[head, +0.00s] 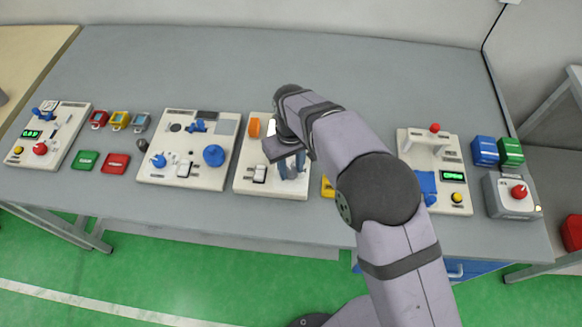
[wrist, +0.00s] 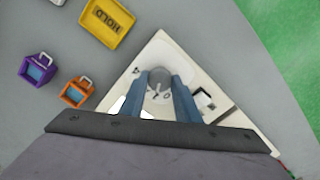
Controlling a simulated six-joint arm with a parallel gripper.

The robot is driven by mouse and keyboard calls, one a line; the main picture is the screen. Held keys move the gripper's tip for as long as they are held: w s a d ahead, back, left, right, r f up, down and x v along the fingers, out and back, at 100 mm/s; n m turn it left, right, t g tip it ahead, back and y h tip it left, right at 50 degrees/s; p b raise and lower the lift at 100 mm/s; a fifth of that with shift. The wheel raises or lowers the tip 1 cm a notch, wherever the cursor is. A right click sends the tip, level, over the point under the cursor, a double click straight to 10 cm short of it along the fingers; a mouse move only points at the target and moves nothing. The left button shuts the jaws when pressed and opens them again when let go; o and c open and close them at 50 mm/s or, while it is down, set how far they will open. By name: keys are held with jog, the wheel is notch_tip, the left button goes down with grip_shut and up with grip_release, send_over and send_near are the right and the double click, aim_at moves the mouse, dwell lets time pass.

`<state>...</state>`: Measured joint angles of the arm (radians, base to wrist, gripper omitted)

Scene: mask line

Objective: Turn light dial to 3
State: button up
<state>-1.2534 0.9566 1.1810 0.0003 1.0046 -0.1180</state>
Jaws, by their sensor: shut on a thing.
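The light dial is a round grey knob (wrist: 159,78) on a white panel, seen in the wrist view between my two blue fingers. Small printed marks show beside it, but I cannot read the dial's setting. The same white panel (head: 243,184) stands in the middle of the table in the head view, where my gripper hides the dial. My gripper (wrist: 160,88) points down at the panel and is shut on the dial, one finger on each side. It also shows in the head view (head: 291,172).
A white rocker switch (head: 259,173) and an orange part (head: 254,127) are on the same panel. A yellow HOLD tray (wrist: 107,20), an orange box (wrist: 76,92) and a purple box (wrist: 38,70) lie beside it. Another panel (head: 190,152) stands to the left. The table's back is clear.

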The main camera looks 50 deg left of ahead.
aim_at(291, 171)
jog(key=m, duration=0.5)
jog(key=shift+m+b, duration=0.3)
jog(key=shift+b, duration=0.05)
jog(key=m, duration=0.5)
jog(key=shift+r, duration=0.1)
jog(key=shift+a+m, duration=0.1)
jog(key=shift+m, duration=0.3)
jog(key=o, duration=1)
jog(key=shift+o, duration=0.2)
jog(key=shift+r+b, duration=1.3)
jog(key=shift+r, duration=2.35)
